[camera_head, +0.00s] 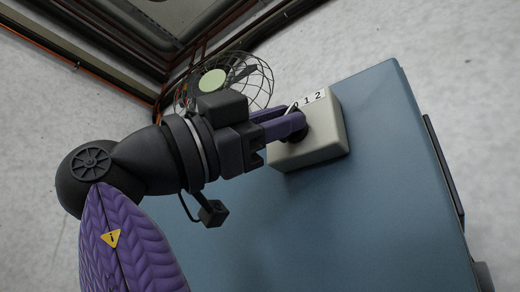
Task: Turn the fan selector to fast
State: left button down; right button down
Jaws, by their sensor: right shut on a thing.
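The fan selector is a cream box (322,143) with a dark round knob (297,133) on its top face. A white label with the marks 0, 1 and 2 (308,100) lies along the box's far edge. My right gripper (293,122) has its purple fingers at the knob and is shut on it. The fingers cover much of the knob, so I cannot tell which mark it points to. The fan (235,80), with a dark wire cage and a pale green hub, stands behind my gripper and is partly hidden by it. My left gripper is not in view.
The box stands on a blue-grey table (385,190), near its far edge. The table top right of and below the box is clear. A dark rail (443,165) runs along the table's right side. Pale floor (470,60) surrounds the table.

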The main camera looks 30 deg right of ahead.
dwell(0.4)
jog(key=c, duration=0.6)
grip_release()
jog(key=shift+w, duration=0.15)
jog(key=shift+d, duration=0.35)
jog(key=v, duration=1)
